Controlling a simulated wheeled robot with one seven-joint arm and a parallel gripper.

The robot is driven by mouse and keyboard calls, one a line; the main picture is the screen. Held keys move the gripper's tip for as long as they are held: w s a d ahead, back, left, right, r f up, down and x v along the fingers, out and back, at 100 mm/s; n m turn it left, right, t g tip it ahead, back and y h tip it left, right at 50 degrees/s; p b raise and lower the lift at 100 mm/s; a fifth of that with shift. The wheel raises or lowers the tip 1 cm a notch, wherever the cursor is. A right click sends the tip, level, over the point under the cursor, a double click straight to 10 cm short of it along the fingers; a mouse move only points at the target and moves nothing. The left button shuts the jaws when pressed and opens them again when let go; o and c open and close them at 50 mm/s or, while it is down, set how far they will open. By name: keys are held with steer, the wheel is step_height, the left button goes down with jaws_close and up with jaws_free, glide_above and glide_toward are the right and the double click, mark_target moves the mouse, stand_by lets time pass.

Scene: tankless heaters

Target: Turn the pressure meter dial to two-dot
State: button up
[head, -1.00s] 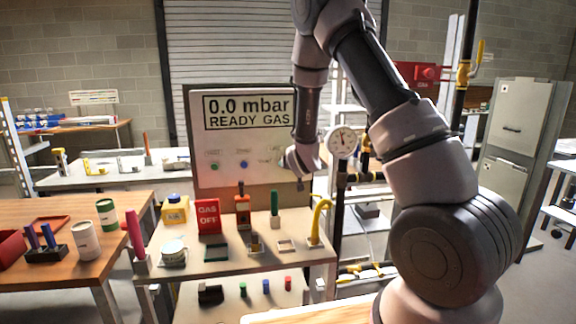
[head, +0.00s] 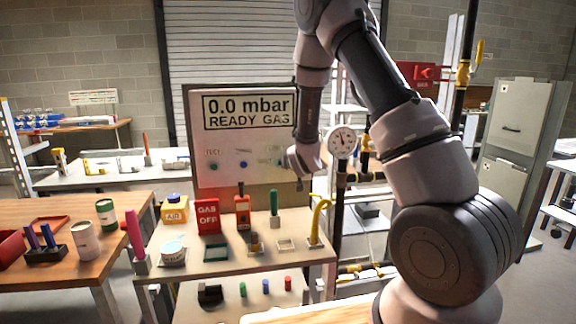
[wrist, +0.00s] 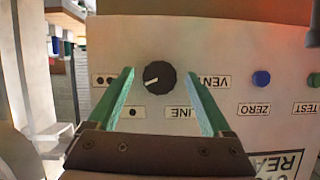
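The pressure meter dial (wrist: 160,77) is a round black knob on the white panel. Its white mark points left and slightly down in the wrist view. Around it are a two-dot label (wrist: 104,80) at left, a one-dot label (wrist: 132,112) at lower left, an upside-down LINE label (wrist: 183,113) below and VENT (wrist: 215,81) at right. My gripper (wrist: 160,72) is open, its two green fingers on either side of the dial in the picture; contact cannot be told. In the head view my gripper (head: 299,182) is at the panel's right side, and the dial is hidden.
The panel display (head: 248,111) reads 0.0 mbar READY GAS. A blue ZERO button (wrist: 261,79) sits beside the dial labels. A round gauge (head: 342,141) on pipework stands right of the panel. A bench (head: 225,262) below holds a red GAS OFF sign (head: 208,216) and a yellow hose (head: 320,218).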

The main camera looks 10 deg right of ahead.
steer(key=v, duration=1)
steer(key=shift+s+r, duration=0.2)
steer(key=shift+s, duration=0.15)
steer(key=s+d+r+m+g, duration=0.35)
steer(key=s+r, duration=0.55)
steer(key=r, duration=0.4)
steer(key=s+d+r+g, duration=0.1)
steer(key=s+r, duration=0.2)
steer(key=s, duration=0.7)
steer(key=s+r+g+y, duration=0.1)
steer(key=s+r, duration=0.3)
steer(key=s, duration=0.7)
steer(key=shift+d+r+g+y, duration=0.3)
steer(key=shift+d+g, duration=0.1)
steer(key=shift+g, duration=0.15)
